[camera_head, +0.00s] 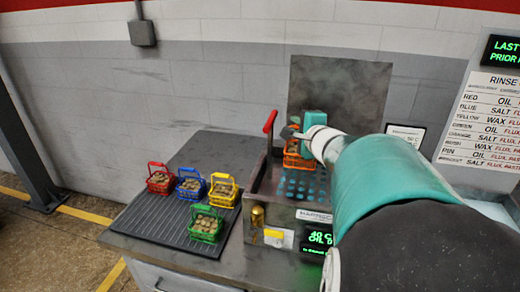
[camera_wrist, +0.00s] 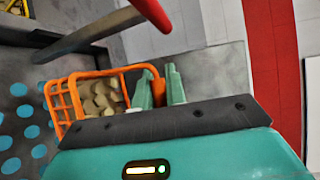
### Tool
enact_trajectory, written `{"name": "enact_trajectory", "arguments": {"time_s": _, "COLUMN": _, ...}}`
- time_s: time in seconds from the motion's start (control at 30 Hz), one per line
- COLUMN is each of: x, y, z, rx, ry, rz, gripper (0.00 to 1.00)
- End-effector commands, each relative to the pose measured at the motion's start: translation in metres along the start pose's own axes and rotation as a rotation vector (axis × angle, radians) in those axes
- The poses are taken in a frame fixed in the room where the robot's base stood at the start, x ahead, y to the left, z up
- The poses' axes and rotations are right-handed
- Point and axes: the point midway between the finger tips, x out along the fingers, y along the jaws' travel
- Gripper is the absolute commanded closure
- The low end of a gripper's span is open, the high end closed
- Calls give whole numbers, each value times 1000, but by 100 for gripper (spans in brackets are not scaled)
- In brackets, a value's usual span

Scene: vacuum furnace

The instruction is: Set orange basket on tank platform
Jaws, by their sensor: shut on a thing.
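The orange basket (camera_head: 297,160) holds tan round pieces and hangs at the back of the tank. It also shows in the wrist view (camera_wrist: 62,103), left of my fingers. My gripper (camera_head: 296,130) is shut on the basket's handle; its green fingers (camera_wrist: 162,88) close on the orange bar in the wrist view. The tank platform (camera_head: 300,190) is a plate with teal-looking holes inside the metal tank; it shows at the left of the wrist view (camera_wrist: 18,135). The basket is over or at its rear part; I cannot tell whether it touches.
Red (camera_head: 159,183), blue (camera_head: 191,187), yellow (camera_head: 223,191) and green (camera_head: 205,226) filled baskets stand on a dark ribbed mat (camera_head: 165,228) left of the tank. A red-handled lever (camera_head: 270,122) rises at the tank's left side. A dark panel (camera_head: 335,95) stands behind.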

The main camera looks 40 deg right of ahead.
Motion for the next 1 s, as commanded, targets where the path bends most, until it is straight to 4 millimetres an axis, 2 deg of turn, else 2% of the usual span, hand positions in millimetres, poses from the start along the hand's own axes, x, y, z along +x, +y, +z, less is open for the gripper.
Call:
{"name": "enact_trajectory", "arguments": {"time_s": 0.1, "x": 4, "y": 22, "z": -3, "rx": 4, "ry": 2, "rz": 1, "gripper": 100}}
{"name": "enact_trajectory", "arguments": {"time_s": 0.5, "x": 14, "y": 67, "z": -8, "rx": 1, "ry": 0, "rz": 0, "gripper": 100}}
{"name": "enact_trajectory", "arguments": {"time_s": 0.93, "x": 16, "y": 74, "z": -8, "rx": 0, "ry": 0, "rz": -2, "gripper": 100}}
{"name": "enact_trajectory", "arguments": {"time_s": 0.97, "x": 16, "y": 75, "z": -8, "rx": 1, "ry": 1, "rz": 0, "gripper": 83}}
{"name": "enact_trajectory", "arguments": {"time_s": 1.0, "x": 16, "y": 74, "z": -8, "rx": 1, "ry": 1, "rz": 0, "gripper": 75}}
